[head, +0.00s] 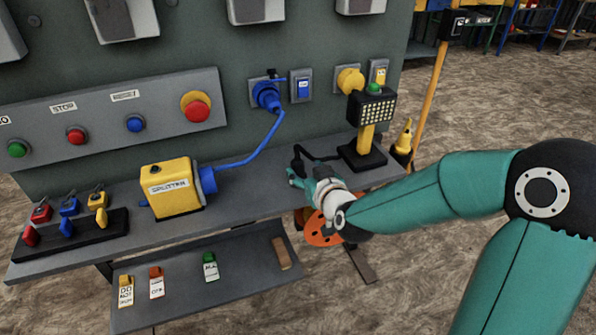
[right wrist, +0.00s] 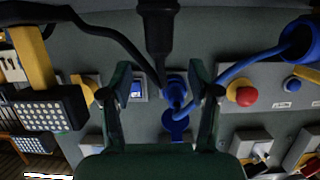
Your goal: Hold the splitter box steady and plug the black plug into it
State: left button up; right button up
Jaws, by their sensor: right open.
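The yellow splitter box (head: 172,190) stands on the grey shelf, with a blue connector (head: 207,180) on its right side. The black plug (right wrist: 158,30) shows at the top of the right wrist view, just beyond and between the fingertips. In the head view it is a small dark shape, mostly hidden by the gripper. My right gripper (head: 298,178) is open at the shelf's front edge, right of the splitter box; its two fingers also show in the right wrist view (right wrist: 160,75), with nothing between them. My left gripper is not in view.
A blue cable (head: 245,155) runs from the connector to a blue wall socket (head: 267,95). A black-based yellow stand (head: 367,140) is on the right of the shelf. A padlock rack (head: 75,233) stands left. A lower tray (head: 235,275) holds tags. Shelf between box and gripper is clear.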

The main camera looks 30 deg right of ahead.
aim_at(300, 165)
jog(key=shift+x, duration=3.35)
jog(key=shift+f, duration=0.1)
grip_shut()
